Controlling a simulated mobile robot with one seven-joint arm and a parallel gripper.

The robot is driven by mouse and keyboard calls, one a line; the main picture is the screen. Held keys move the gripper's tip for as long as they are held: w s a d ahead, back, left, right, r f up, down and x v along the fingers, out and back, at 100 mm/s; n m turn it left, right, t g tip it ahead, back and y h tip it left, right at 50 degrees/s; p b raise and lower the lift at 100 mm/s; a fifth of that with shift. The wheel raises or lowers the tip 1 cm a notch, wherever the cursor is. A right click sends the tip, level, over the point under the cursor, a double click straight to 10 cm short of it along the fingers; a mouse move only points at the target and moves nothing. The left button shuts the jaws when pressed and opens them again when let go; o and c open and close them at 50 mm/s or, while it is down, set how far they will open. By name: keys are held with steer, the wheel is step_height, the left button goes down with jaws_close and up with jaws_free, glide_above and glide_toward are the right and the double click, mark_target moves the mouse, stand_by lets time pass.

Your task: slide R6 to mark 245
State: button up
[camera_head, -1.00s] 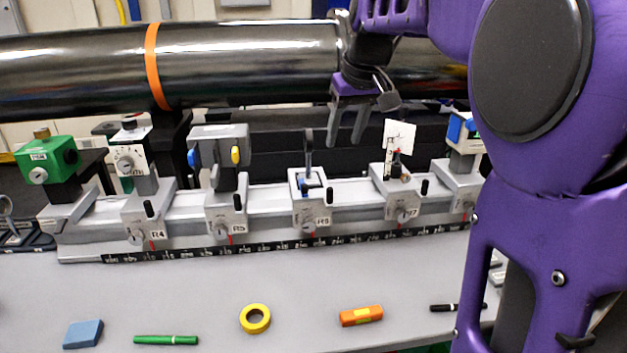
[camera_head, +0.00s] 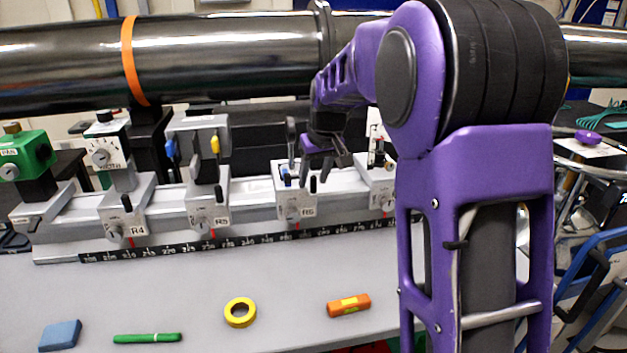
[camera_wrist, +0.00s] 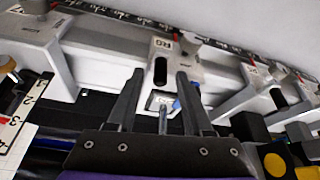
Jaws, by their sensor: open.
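Carrier R6 (camera_head: 290,205) is a light grey block on the rail, with a label, a round knob, a black peg and a red pointer at the scale (camera_head: 262,239). The scale's figures are too small to read surely, so I cannot tell its setting. My gripper (camera_head: 323,164) is open just above and behind R6, slightly right of its post. In the wrist view R6 (camera_wrist: 185,68) lies beyond the fingertips of my gripper (camera_wrist: 158,76), its black peg (camera_wrist: 160,70) between them in the picture. I cannot tell whether the fingers touch anything.
Carrier R5 (camera_head: 207,213) stands left of R6, with R4 (camera_head: 125,215) farther left. Another carrier (camera_head: 375,187) stands close on the right, partly behind my arm. A tape roll (camera_head: 240,313) and orange block (camera_head: 349,305) lie on the table. A large pipe (camera_head: 220,60) runs behind.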

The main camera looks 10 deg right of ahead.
steer(key=shift+w+f, duration=0.1)
steer(key=shift+f, duration=0.15)
jaws_close()
stand_by(1.4)
